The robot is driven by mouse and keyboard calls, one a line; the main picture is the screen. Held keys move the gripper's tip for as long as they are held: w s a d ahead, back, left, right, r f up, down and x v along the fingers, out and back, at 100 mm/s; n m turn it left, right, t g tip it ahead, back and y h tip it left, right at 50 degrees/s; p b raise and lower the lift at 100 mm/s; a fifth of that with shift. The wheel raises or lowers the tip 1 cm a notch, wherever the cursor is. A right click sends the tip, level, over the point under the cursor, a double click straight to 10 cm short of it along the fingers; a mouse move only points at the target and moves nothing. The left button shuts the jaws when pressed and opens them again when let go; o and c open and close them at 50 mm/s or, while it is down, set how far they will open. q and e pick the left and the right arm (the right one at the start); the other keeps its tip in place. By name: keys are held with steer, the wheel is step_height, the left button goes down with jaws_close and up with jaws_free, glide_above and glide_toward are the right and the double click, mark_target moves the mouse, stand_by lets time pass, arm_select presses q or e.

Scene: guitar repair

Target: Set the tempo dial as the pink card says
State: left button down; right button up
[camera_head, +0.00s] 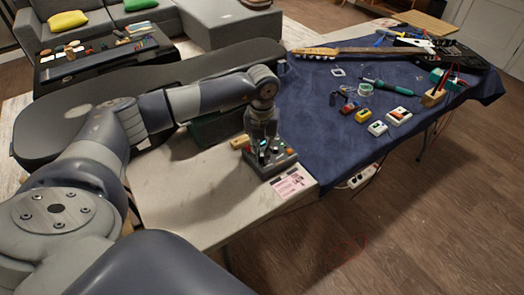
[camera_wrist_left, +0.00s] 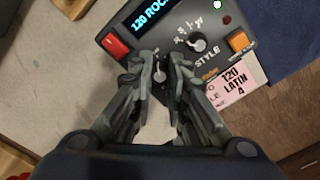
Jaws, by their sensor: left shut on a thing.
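The dark rhythm box (camera_head: 281,161) stands on the bare left part of the table. Its lit blue display (camera_wrist_left: 153,14) reads 120 and the start of a word, "ROC". My left gripper (camera_wrist_left: 162,66) points down over the box and is shut on a dial (camera_wrist_left: 160,76) below the display; the fingers cover its label. The left gripper also shows in the head view (camera_head: 265,140). The STYLE dial (camera_wrist_left: 198,43) sits beside it, free. The pink card (camera_head: 290,184) lies by the box; in the wrist view the card (camera_wrist_left: 238,83) reads 120, LATIN, 4. My right gripper is not in view.
A red button (camera_wrist_left: 114,44) and an orange button (camera_wrist_left: 239,41) flank the dials. A blue cloth (camera_head: 330,120) to the right bears a guitar, several small pedals (camera_head: 377,128) and a soldering iron (camera_head: 386,86).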

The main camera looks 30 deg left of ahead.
arm_select(q)
steer(key=c, duration=1.5)
jaws_free()
